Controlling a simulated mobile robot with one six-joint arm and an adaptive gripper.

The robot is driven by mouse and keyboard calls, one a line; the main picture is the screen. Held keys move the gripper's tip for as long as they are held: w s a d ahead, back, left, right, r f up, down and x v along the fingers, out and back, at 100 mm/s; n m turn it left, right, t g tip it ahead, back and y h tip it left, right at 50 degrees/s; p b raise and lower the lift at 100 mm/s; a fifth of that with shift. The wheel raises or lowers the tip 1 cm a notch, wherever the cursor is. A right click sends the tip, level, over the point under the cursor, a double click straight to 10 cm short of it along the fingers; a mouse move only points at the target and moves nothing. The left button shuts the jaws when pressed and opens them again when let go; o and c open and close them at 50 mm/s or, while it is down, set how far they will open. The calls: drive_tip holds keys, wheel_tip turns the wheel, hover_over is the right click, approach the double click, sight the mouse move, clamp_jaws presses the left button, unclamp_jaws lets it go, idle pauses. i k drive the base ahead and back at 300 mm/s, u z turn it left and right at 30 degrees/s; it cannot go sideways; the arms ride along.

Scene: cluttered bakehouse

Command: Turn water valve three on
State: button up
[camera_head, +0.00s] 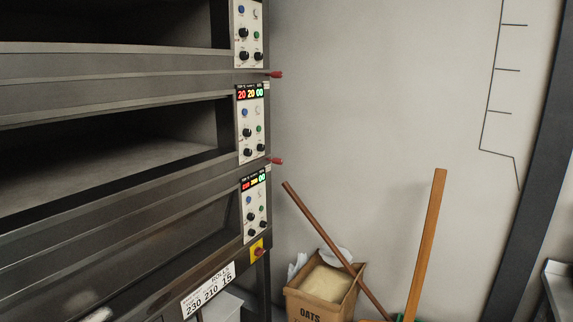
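No water valve can be made out in the head view, and I see no label reading valve three. My gripper is not in view.
A dark deck oven (90,75) with stacked openings and control panels (252,130) fills the left. Red knobs (276,161) stick out at its right side. An oats box (304,304), a brown pole (325,236) and an orange-brown handle (428,238) stand by the pale wall (390,90).

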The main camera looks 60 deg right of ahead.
sight(275, 160)
drive_tip(key=z, duration=1.15)
drive_tip(key=i, duration=0.1)
drive_tip(key=z, duration=0.55)
